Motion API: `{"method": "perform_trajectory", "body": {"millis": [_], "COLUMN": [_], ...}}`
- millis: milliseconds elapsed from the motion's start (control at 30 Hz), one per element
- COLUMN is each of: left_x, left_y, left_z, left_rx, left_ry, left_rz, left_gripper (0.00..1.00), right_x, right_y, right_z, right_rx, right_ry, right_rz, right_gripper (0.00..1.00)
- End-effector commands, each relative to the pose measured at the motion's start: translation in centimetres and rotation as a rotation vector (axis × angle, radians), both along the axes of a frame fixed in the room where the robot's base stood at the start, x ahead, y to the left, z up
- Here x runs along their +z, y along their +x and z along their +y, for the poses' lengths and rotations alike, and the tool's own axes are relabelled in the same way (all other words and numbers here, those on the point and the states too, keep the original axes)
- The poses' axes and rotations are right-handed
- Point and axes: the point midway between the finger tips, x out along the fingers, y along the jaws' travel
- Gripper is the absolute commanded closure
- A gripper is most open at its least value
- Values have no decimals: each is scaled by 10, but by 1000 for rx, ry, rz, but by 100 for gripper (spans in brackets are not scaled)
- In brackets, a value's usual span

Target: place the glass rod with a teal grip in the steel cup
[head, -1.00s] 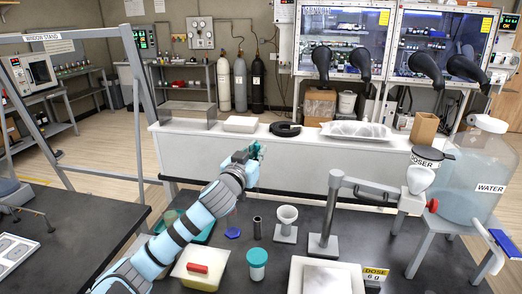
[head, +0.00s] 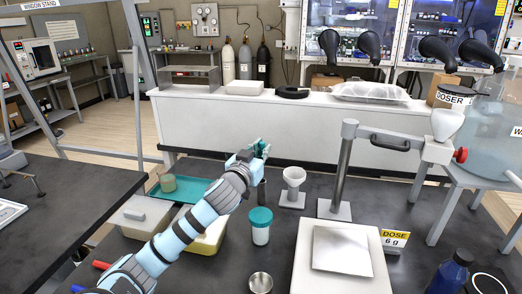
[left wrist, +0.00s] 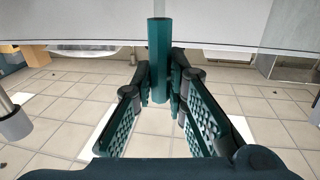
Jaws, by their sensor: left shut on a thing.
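In the head view my left gripper (head: 260,152) is above the bench, close to a dark upright tube (head: 261,192). The left wrist view shows its fingers (left wrist: 160,88) shut on the teal grip of the glass rod (left wrist: 159,58). The rod's clear glass part runs out past the grip to the picture's top edge. In the head view the rod is hard to tell from the teal fingertips. The steel cup (head: 260,283) stands on the bench at the bottom middle, well nearer to me than the gripper. My right gripper is not in view.
A teal-lidded jar (head: 261,226) stands between the tube and the cup. A white funnel stand (head: 293,188), a doser post (head: 341,175) and a balance (head: 341,250) stand to the right. A teal tray (head: 190,191) and tubs lie left, partly behind my arm.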

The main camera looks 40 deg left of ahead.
Motion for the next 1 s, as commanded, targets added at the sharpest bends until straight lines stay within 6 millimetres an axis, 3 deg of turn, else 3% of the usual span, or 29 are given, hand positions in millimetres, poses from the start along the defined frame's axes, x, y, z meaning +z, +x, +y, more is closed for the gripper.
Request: {"method": "perform_trajectory", "body": {"millis": [167, 200, 300, 1000], "left_x": [2, 2, 2, 2], "left_y": [0, 0, 0, -5], "left_z": [0, 0, 0, -1], "left_rx": [0, 0, 0, 1], "left_ry": [0, 0, 0, 3], "left_rz": [0, 0, 0, 1], "left_gripper": [100, 80, 64, 63], "right_x": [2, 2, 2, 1], "right_y": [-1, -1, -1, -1], "right_z": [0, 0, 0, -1], "right_rx": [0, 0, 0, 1], "right_ry": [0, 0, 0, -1], "right_rz": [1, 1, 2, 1], "right_gripper": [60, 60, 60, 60]}}
